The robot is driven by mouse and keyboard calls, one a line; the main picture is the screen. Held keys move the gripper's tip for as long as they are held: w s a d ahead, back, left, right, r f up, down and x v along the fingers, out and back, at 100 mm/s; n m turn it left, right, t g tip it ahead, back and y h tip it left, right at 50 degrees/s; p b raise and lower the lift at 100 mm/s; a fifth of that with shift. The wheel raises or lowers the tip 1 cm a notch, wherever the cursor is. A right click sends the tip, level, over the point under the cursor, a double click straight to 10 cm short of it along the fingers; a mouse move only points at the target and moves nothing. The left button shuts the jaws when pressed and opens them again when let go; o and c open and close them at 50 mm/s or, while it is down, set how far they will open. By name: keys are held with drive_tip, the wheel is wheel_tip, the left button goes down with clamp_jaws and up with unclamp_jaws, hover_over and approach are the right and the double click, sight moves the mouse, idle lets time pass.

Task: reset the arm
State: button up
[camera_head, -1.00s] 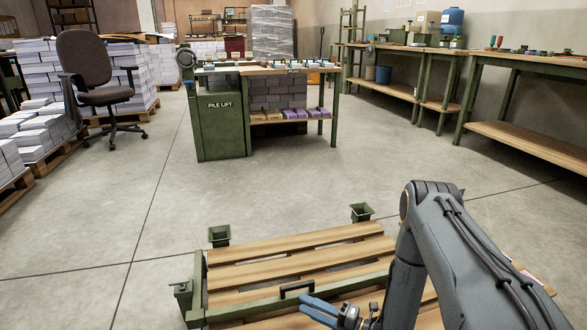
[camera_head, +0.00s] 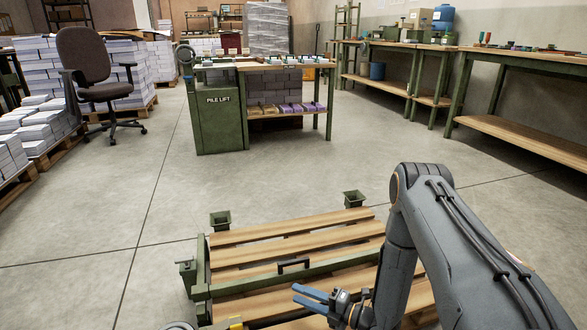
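My gripper (camera_head: 297,293) has two blue fingers that point left, with a narrow gap between them and nothing held. It is over the wooden pallet (camera_head: 290,245), at the lower middle of the head view. My grey arm reaches down to it from the right and hides the right part of the pallet. A green bar with a black handle (camera_head: 293,263) crosses the pallet just beyond the fingers. I cannot tell how high the gripper is above the slats.
Green corner sockets (camera_head: 220,220) stand at the pallet's far side. A green pile lift bench (camera_head: 220,120) stands beyond open floor. An office chair (camera_head: 95,75) and paper stacks (camera_head: 40,130) are at left, workbenches (camera_head: 530,140) at right.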

drive_tip(key=w+a+r+m+h, duration=0.35)
drive_tip(key=w+r+h, duration=0.25)
drive_tip(key=w+r, duration=0.3)
drive_tip(key=s+r+m+g+h, duration=0.1)
drive_tip(key=s+r+m+h, duration=0.2)
drive_tip(key=r+m+h, duration=0.75)
drive_tip(key=s+r+m+g+y, duration=0.1)
drive_tip(key=s+r+m+g, duration=0.2)
drive_tip(key=s+r, duration=0.7)
drive_tip(key=s+r+m+g+y, duration=0.1)
drive_tip(key=s+r+m+g, duration=0.2)
drive_tip(key=s, duration=1.2)
drive_tip(key=s+r+m+g+y, duration=0.2)
drive_tip(key=s+r+m, duration=0.35)
drive_tip(key=s, duration=0.75)
drive_tip(key=d+r+m+h+p, duration=0.1)
drive_tip(key=d+r+m+p, duration=0.1)
drive_tip(key=d+r+p, duration=0.8)
drive_tip(key=d+r+m+h+p, duration=0.1)
drive_tip(key=d+r+m+p, duration=0.1)
drive_tip(key=d+r+p, duration=0.8)
wheel_tip(320, 180, up, 7)
drive_tip(key=p, duration=1.5)
drive_tip(key=shift+w, duration=0.2)
